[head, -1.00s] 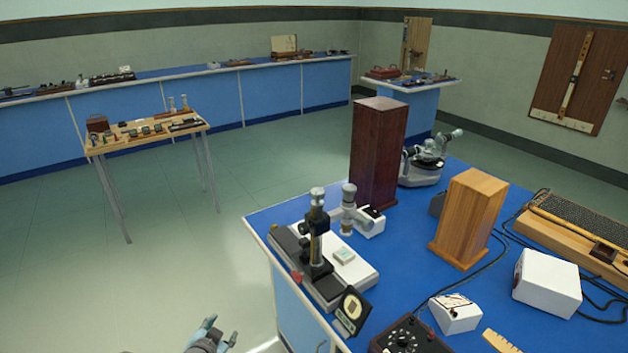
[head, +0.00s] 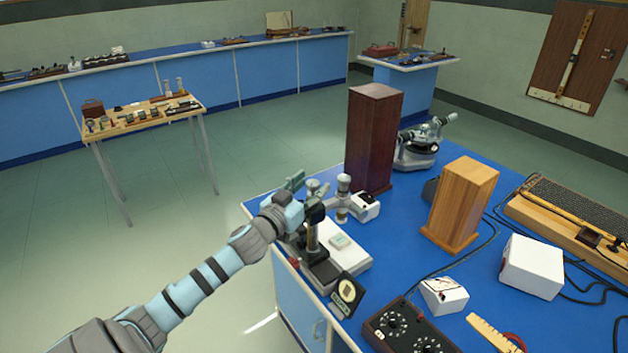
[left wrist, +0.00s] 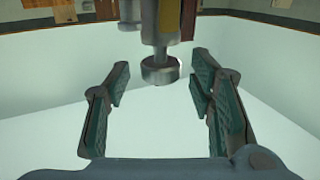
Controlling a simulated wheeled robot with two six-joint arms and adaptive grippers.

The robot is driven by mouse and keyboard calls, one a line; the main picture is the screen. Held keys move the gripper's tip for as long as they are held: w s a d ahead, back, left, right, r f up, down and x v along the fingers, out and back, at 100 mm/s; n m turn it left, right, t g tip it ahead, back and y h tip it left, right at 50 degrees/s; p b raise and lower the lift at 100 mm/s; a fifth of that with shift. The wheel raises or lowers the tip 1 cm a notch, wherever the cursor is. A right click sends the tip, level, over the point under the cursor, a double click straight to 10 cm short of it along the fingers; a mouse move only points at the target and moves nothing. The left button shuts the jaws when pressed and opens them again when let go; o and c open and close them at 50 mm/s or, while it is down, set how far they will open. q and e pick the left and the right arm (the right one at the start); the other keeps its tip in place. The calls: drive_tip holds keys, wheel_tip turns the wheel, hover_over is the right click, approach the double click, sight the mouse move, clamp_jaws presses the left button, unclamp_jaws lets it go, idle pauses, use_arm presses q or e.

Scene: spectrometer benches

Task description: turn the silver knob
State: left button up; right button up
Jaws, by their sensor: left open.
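The silver knob (head: 313,186) tops the black post of a microscope-like instrument (head: 318,262) on the near left of the blue bench. In the left wrist view the knob (left wrist: 160,70) is a round ribbed disc on a silver-grey stem. My left gripper (head: 304,193) is at the knob's height and close beside it in the head view, partly covering the post top. In the left wrist view the open green-padded fingers (left wrist: 158,88) stand either side of the knob, with clear gaps. Whether the knob is fully between the tips I cannot tell. My right gripper is out of view.
A second silver-topped tube (head: 343,190) stands just right of the knob. A black dial box (head: 405,330) sits at the bench front.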

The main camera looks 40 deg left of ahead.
use_arm(q)
drive_tip(key=shift+w, duration=0.8)
drive_tip(key=shift+a, duration=0.1)
clamp_jaws()
drive_tip(key=shift+n+y, duration=0.4)
drive_tip(key=shift+y, duration=0.2)
drive_tip(key=n+y+b, duration=0.2)
drive_tip(key=shift+f+g+y, duration=0.15)
drive_tip(key=shift+g+y, duration=0.25)
drive_tip(key=n+g+y+b, duration=0.3)
drive_tip(key=y+b, duration=0.1)
drive_tip(key=b, duration=0.1)
drive_tip(key=n+g+y+b, duration=0.4)
drive_tip(key=b, duration=0.1)
drive_tip(key=shift+f+y, duration=0.15)
drive_tip(key=shift+y, duration=0.25)
drive_tip(key=shift+r+n+g+y+b, duration=0.2)
drive_tip(key=shift+n+g+y+b, duration=0.4)
drive_tip(key=shift+g+b, duration=0.4)
